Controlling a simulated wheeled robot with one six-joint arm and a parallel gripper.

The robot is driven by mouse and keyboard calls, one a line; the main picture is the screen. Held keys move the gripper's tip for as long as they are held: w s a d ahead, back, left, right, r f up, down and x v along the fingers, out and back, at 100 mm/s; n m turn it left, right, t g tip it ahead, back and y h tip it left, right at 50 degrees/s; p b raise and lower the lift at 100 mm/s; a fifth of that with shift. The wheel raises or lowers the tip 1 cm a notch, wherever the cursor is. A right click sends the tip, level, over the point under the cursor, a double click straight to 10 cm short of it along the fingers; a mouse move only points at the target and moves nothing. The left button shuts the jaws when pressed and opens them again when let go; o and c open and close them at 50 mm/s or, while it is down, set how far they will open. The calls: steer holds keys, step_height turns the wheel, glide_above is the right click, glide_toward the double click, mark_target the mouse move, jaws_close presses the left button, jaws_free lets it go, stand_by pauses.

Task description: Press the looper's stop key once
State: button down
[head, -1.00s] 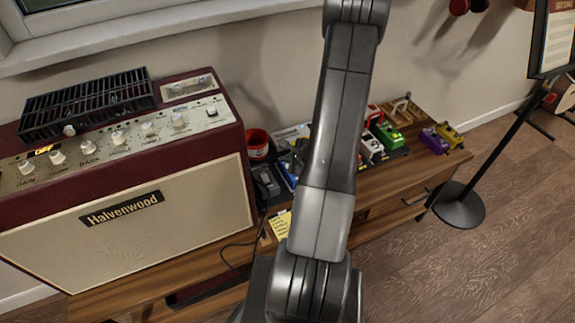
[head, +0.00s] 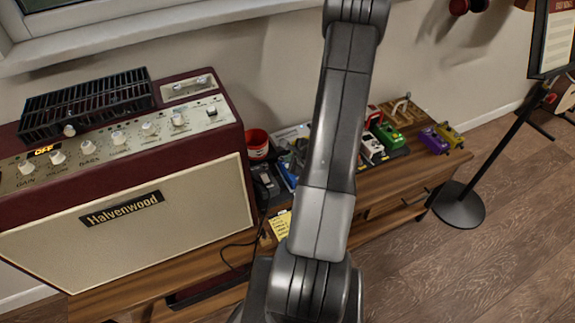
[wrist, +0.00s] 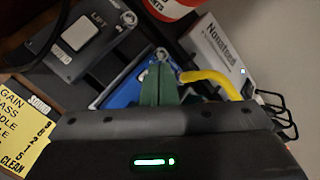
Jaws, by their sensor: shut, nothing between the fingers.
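In the wrist view the closed fingertips of my gripper (wrist: 160,68) are dark green and hold nothing. They are over a blue device (wrist: 122,92), which they and the gripper body partly cover. A dark grey pedal (wrist: 75,60) with a light square pad lies to their left. No stop key can be made out, and I cannot tell for sure which device is the looper. In the head view my arm hides the gripper. The blue device (head: 287,174) and the grey pedal (head: 266,183) show left of the arm.
A large amplifier (head: 130,225) stands left on the wooden bench (head: 215,264). A red tub (head: 257,143) is behind the pedals. A yellow cable (wrist: 212,78) and white box (wrist: 217,55) are close right of the fingers. A yellow note (wrist: 22,125) is at left.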

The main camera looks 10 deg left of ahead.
steer(key=shift+f+b, duration=0.2)
steer(key=shift+b, duration=0.1)
steer(key=shift+f+b, duration=0.3)
steer(key=shift+b, duration=0.2)
steer(key=shift+f+b, duration=0.35)
steer(key=shift+b, duration=0.25)
stand_by(0.7)
steer(key=shift+r, duration=0.15)
steer(key=shift+r+p, duration=0.45)
steer(key=shift+r, duration=0.25)
step_height(320, 180, up, 5)
steer(key=p, duration=0.3)
stand_by(0.4)
steer(key=shift+f, duration=0.1)
stand_by(0.4)
